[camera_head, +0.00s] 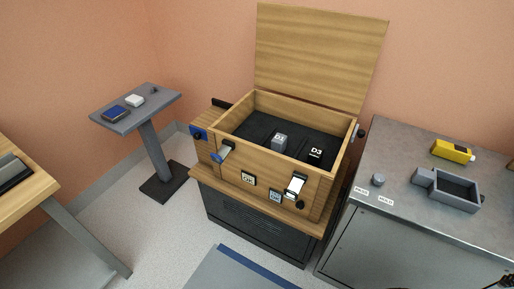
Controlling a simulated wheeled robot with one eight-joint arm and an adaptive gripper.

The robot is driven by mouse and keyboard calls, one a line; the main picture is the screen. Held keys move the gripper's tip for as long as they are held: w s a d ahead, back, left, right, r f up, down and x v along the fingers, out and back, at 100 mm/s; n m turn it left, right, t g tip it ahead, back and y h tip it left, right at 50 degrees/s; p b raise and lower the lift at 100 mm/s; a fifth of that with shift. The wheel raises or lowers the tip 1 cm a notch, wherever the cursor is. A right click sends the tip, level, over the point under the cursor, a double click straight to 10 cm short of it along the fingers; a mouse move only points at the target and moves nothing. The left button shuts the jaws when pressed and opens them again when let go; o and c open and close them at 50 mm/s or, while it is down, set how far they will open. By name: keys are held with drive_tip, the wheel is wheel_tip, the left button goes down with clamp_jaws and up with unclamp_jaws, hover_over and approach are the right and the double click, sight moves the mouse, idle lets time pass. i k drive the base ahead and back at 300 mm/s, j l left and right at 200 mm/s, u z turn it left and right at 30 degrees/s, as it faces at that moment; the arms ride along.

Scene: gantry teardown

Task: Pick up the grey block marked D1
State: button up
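The grey block marked D1 (279,143) stands upright inside the open wooden box (262,161), on its dark floor, left of a dark block marked D3 (315,154). The two blocks are apart. The lower part of D1 is partly hard to make out against the dark floor. My gripper does not show clearly in this view, and nothing is seen touching D1.
The box's lid (320,58) stands open at the back. The box sits on a dark cabinet (255,232). At right, a metal bench (410,160) bears a yellow device (453,151) and a grey tray (481,202). A small grey stand (155,117) is at left.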

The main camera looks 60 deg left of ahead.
sight(278, 142)
drive_tip(key=u, duration=2.05)
drive_tip(key=i+j, duration=0.1)
drive_tip(key=i, duration=0.2)
